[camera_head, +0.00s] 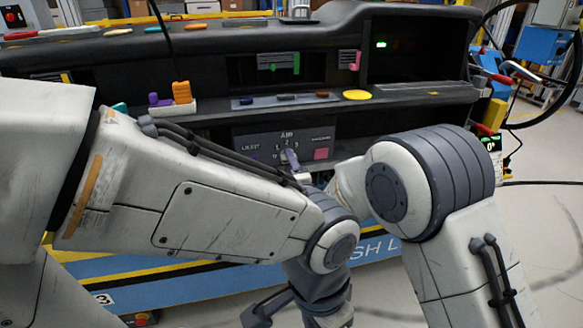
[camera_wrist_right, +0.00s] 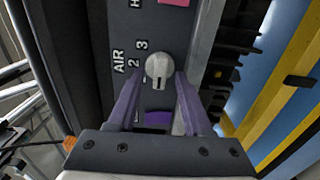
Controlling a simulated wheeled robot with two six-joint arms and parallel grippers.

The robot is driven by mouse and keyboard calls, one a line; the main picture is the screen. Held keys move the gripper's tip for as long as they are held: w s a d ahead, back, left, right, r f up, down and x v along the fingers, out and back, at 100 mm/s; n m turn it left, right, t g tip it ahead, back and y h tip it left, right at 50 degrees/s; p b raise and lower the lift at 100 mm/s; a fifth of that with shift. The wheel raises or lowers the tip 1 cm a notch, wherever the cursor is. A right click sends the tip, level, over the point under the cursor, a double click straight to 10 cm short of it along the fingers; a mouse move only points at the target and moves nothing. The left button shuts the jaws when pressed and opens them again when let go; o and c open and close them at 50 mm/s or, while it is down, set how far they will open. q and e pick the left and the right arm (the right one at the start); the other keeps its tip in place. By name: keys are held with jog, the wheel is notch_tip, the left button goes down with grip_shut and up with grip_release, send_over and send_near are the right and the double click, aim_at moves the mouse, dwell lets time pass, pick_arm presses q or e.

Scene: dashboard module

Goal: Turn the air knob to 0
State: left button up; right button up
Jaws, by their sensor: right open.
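The air knob (camera_wrist_right: 158,66) is a small round light-grey knob on a dark panel (camera_head: 251,135) marked AIR. In the right wrist view the numbers 2 and 3 show beside it, while the lower numbers are hidden behind a finger. A dark mark on the knob faces down toward my gripper. My right gripper (camera_wrist_right: 156,78) is open, with its purple fingers on both sides of the knob; I cannot tell whether they touch it.
A pink button (camera_head: 320,154) sits right of the knob, and a purple button (camera_wrist_right: 158,118) lies between my right fingers in the wrist view. Sliders (camera_head: 287,97) and a yellow disc (camera_head: 357,95) sit above. My arms cover much of the dashboard's lower front.

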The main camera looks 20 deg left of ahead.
jog(key=b+v, duration=0.1)
jog(key=v, duration=0.9)
jog(key=shift+s+b, duration=0.2)
jog(key=shift+b, duration=0.1)
jog(key=shift+d, duration=0.15)
